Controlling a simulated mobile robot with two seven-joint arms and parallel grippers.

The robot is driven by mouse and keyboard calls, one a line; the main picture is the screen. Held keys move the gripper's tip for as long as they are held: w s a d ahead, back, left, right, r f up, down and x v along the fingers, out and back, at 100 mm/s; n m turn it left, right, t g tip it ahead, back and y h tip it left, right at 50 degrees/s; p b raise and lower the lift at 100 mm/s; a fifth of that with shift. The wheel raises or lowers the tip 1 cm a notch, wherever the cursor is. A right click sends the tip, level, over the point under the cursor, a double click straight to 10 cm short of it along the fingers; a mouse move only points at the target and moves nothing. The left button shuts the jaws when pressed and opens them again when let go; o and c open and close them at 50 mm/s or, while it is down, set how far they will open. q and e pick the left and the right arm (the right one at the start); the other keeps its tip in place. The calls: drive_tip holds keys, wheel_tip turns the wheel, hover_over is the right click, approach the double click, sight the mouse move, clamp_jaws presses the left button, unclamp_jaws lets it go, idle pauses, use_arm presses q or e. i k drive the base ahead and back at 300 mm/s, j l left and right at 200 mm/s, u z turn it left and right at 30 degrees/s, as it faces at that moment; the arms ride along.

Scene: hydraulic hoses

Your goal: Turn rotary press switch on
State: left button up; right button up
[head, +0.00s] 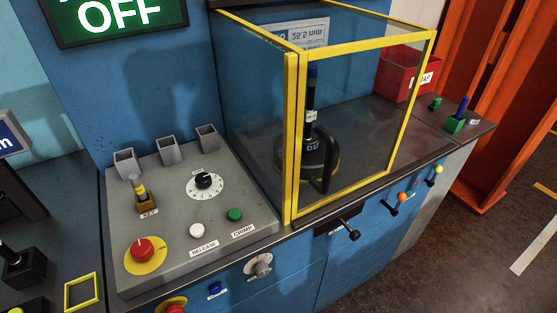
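A grey rotary switch (258,266) with a light knob is on the blue front face of the press bench, below the control panel. A black rotary dial (204,182) on a white numbered disc sits on the sloped grey control panel (180,215). The frame does not make clear which of the two is the press switch. A green sign (118,18) at the top left reads OFF. Neither of my grippers is in view.
The panel carries a red knob (143,248), key (139,188), white button (197,230) and green button (235,214). A yellow-framed clear guard (291,140) encloses a black hose (309,95). A black handle (350,231) sticks out in front. Floor at the right is free.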

sight(143, 249)
drive_tip(key=j+u, duration=0.1)
drive_tip(key=u, duration=0.25)
drive_tip(key=j+u, duration=0.1)
drive_tip(key=u, duration=0.25)
drive_tip(key=j+u, duration=0.1)
drive_tip(key=u, duration=0.25)
